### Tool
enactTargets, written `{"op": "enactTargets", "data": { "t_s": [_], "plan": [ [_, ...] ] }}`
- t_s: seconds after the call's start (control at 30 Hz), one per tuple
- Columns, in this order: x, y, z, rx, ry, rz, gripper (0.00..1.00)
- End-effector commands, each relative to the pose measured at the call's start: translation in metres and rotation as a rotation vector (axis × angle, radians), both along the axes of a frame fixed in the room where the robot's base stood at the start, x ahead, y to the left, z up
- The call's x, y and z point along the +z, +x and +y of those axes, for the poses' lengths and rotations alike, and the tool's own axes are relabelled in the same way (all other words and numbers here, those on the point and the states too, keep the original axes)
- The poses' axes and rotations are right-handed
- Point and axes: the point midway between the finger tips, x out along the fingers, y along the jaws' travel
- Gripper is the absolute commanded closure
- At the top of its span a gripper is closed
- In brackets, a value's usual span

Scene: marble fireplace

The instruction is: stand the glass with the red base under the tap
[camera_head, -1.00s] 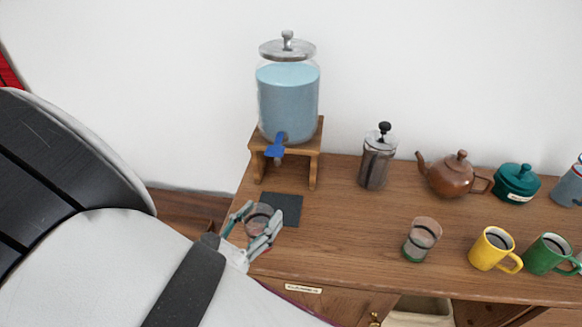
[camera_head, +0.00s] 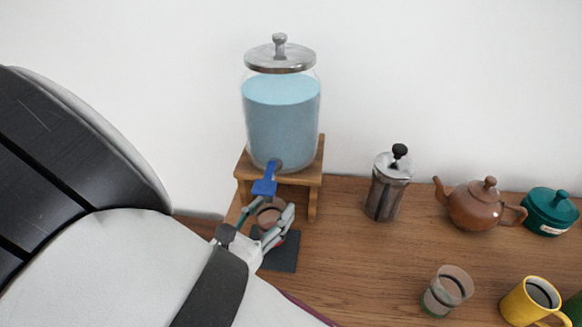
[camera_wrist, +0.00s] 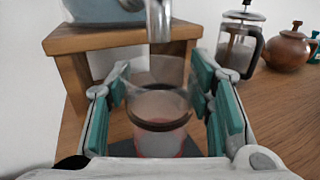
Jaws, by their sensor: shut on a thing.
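The glass with the red base (camera_wrist: 160,125) is upright between the fingers of my gripper (camera_wrist: 160,110) in the wrist view. My gripper is shut on it; in the head view the gripper (camera_head: 268,226) partly hides the glass (camera_head: 270,214). The glass is over the dark mat (camera_head: 284,251), below and near the blue-handled tap (camera_head: 265,185) of the water dispenser (camera_head: 281,125). In the wrist view the metal spout (camera_wrist: 159,20) shows just above and beyond the glass rim. I cannot tell whether the glass base touches the mat.
The dispenser's wooden stand (camera_head: 314,180) is right behind the glass. A French press (camera_head: 388,185), brown teapot (camera_head: 481,205) and green pot (camera_head: 550,212) stand to the right. A second glass with a greenish base (camera_head: 446,291) and a yellow mug (camera_head: 530,301) are nearer.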

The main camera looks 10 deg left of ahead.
Motion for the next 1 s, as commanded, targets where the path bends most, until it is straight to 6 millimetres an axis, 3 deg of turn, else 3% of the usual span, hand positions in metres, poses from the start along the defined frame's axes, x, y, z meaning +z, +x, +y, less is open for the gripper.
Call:
{"op": "enactTargets", "data": {
  "t_s": [0.23,0.7,0.73,0.8,1.0],
  "plan": [
    [-0.028,0.004,0.0,0.014,0.0,-0.001,1.0],
    [-0.033,0.003,0.0,0.015,0.0,0.0,1.0],
    [-0.032,0.003,0.0,0.015,0.0,0.001,0.46],
    [-0.032,0.003,0.0,0.015,0.0,0.001,0.32],
    [-0.032,0.003,0.0,0.015,0.0,0.001,0.32]
  ]
}}
